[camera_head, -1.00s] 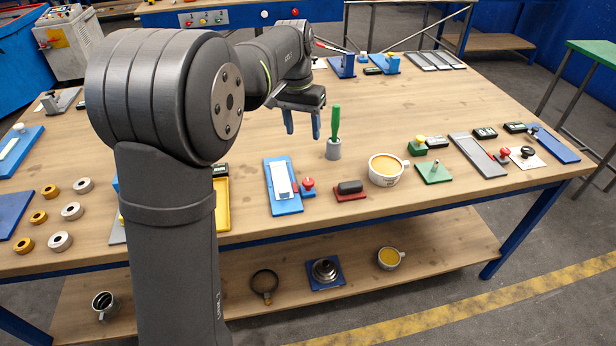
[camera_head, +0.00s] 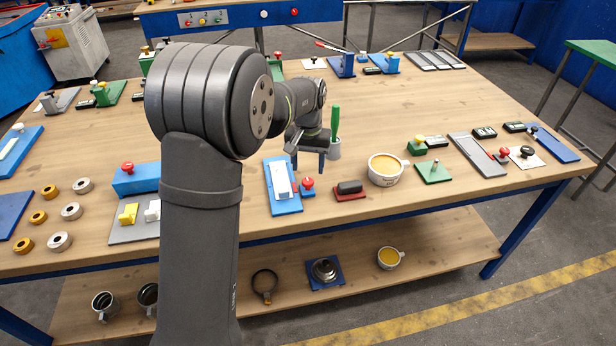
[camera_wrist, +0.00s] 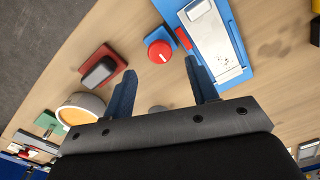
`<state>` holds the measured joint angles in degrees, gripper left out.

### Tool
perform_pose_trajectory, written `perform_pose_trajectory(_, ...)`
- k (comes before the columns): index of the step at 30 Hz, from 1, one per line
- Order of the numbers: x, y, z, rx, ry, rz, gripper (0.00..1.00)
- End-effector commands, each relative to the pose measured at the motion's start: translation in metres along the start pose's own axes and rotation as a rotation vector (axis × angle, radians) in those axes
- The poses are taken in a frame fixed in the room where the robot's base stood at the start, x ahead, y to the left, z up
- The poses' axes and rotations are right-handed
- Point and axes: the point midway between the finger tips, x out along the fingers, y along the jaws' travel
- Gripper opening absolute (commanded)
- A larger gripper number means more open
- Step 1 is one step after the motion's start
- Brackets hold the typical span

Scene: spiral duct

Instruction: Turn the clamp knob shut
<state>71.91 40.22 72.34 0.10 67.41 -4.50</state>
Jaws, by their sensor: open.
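A red round knob (camera_head: 308,183) with a pale mark on top sits on a small blue block beside a blue fixture (camera_head: 284,206) bearing a white plate (camera_head: 281,180). In the wrist view the red knob (camera_wrist: 160,51) lies just beyond and between my fingertips, with the blue fixture (camera_wrist: 236,40) to its right. My gripper (camera_head: 307,163) is open and empty, with its fingers pointing down behind the knob in the head view. It also shows in the wrist view (camera_wrist: 160,72). The fingers appear apart from the knob; their height above it is hard to tell.
A red base with a black block (camera_head: 349,189) and a mug (camera_head: 386,177) stand right of the knob. A grey cup with a green-handled tool (camera_head: 335,122) stands close by my gripper. Other red knobs are on a blue block (camera_head: 128,168) and at the right (camera_head: 504,153).

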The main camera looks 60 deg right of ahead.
Motion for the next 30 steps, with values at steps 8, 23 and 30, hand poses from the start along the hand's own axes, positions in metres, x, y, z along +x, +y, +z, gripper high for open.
perform_pose_trajectory(8, 0.043, 0.000, 0.000, 0.000, 0.000, -0.001, 0.53)
perform_pose_trajectory(23, 0.051, 0.000, 0.000, 0.000, 0.001, 0.000, 0.37)
perform_pose_trajectory(30, 0.051, 0.000, 0.000, 0.000, 0.001, -0.001, 0.09)
